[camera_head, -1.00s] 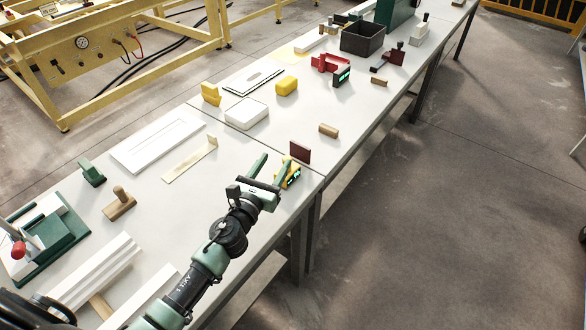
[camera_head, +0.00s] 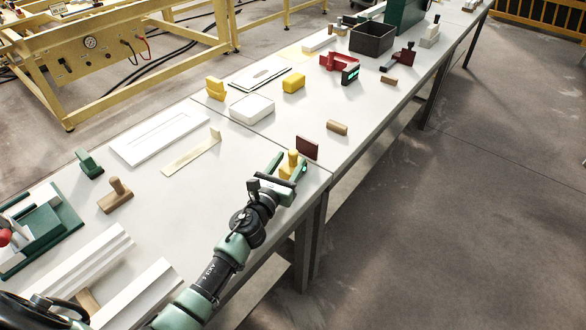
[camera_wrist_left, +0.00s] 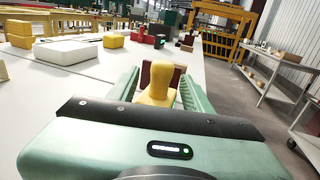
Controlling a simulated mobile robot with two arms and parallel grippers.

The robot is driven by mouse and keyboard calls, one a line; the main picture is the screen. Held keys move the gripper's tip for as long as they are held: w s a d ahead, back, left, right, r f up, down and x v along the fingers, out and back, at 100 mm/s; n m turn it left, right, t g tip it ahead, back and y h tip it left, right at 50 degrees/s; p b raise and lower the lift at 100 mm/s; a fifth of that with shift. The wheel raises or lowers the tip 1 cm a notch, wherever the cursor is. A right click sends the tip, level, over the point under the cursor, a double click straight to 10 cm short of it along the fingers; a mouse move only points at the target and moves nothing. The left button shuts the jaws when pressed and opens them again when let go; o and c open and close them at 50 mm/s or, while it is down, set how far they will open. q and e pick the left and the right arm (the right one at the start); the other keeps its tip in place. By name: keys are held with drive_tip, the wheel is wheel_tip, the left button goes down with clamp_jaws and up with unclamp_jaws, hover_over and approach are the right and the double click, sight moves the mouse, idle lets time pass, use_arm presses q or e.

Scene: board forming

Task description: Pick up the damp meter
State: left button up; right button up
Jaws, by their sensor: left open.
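The damp meter (camera_head: 290,166) is a yellow upright device near the front right edge of the near table, close to a dark red block. In the left wrist view the yellow body (camera_wrist_left: 160,87) stands between the fingers. My left gripper (camera_head: 288,161) is open, with one finger on each side of the meter; it also shows in the left wrist view (camera_wrist_left: 160,90). I cannot tell whether the fingers touch it. The meter's lower part is hidden by the gripper. My right gripper is not in view.
A dark red block (camera_head: 307,147) stands just beyond the meter. A wooden cylinder (camera_head: 337,128), a white box (camera_head: 252,108) and a yellow block (camera_head: 293,83) lie farther off. The table edge drops to open floor at the right.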

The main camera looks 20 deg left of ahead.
use_arm(q)
drive_tip(key=shift+w+d, duration=0.15)
drive_tip(key=shift+w, duration=1.2)
clamp_jaws()
drive_tip(key=shift+r, duration=0.1)
wheel_tip(320, 180, up, 11)
drive_tip(key=p, duration=0.7)
drive_tip(key=shift+f, duration=0.2)
wheel_tip(320, 180, up, 9)
drive_tip(key=p, duration=0.2)
drive_tip(key=shift+r, duration=0.1)
